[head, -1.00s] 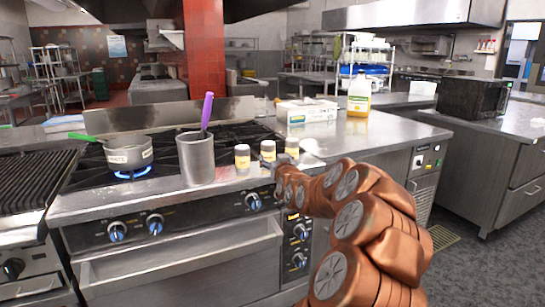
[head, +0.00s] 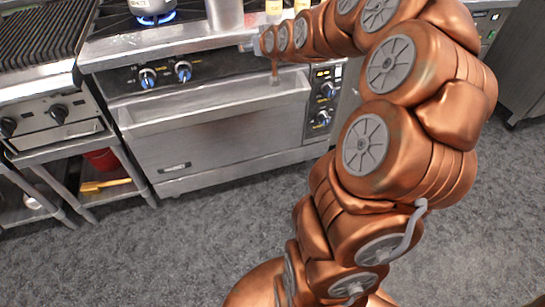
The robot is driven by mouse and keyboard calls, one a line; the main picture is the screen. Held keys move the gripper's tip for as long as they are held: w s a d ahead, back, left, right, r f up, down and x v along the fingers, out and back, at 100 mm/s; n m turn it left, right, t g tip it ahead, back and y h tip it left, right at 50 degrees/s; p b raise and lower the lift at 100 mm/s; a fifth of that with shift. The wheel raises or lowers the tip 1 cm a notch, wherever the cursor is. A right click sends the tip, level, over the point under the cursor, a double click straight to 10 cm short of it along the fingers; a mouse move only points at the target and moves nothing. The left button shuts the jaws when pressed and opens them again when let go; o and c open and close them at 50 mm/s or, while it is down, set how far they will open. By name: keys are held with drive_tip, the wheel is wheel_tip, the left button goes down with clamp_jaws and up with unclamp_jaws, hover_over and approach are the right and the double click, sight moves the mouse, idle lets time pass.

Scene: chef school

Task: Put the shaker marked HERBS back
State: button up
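Two small shakers, one on the left (head: 273,7) and one on the right (head: 301,4), stand on the front ledge of the stove at the top edge of the head view. Their tops are cut off, and no label can be read, so I cannot tell which is marked HERBS. My copper arm reaches across the right side to the stove front. My gripper (head: 249,46) is small and grey, at the ledge's front edge, just below and left of the left shaker. Its fingers are too small to tell open from shut, or whether they hold anything.
A metal canister (head: 224,16) stands left of the shakers. A pot (head: 153,6) sits over a lit blue flame. The stove's knobs and oven handle (head: 215,102) face me. A grill (head: 45,35) is at left. Grey floor (head: 170,245) is open in front.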

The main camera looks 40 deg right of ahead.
drive_tip(key=s+a+f+n+g+y, duration=0.1)
drive_tip(key=s+a+f+g+y, duration=0.2)
drive_tip(key=s+a, duration=0.45)
drive_tip(key=s+a+f+n+g, duration=0.2)
drive_tip(key=s+a+f+g, duration=0.25)
drive_tip(key=a, duration=0.65)
drive_tip(key=s+a+f+g, duration=0.1)
drive_tip(key=s+a+g, duration=0.1)
drive_tip(key=s, duration=0.8)
drive_tip(key=s+a+f+g, duration=0.1)
drive_tip(key=s+a+g, duration=0.2)
drive_tip(key=s, duration=0.7)
drive_tip(key=s+a+f+g, duration=0.1)
drive_tip(key=s+a+g, duration=0.2)
drive_tip(key=s, duration=0.7)
drive_tip(key=shift+a+f, duration=0.25)
drive_tip(key=shift+a, duration=0.1)
drive_tip(key=shift+w, duration=0.1)
wheel_tip(320, 180, up, 19)
drive_tip(key=t+p, duration=0.1)
drive_tip(key=p, duration=1.6)
drive_tip(key=shift+w, duration=0.25)
drive_tip(key=shift+f, duration=0.15)
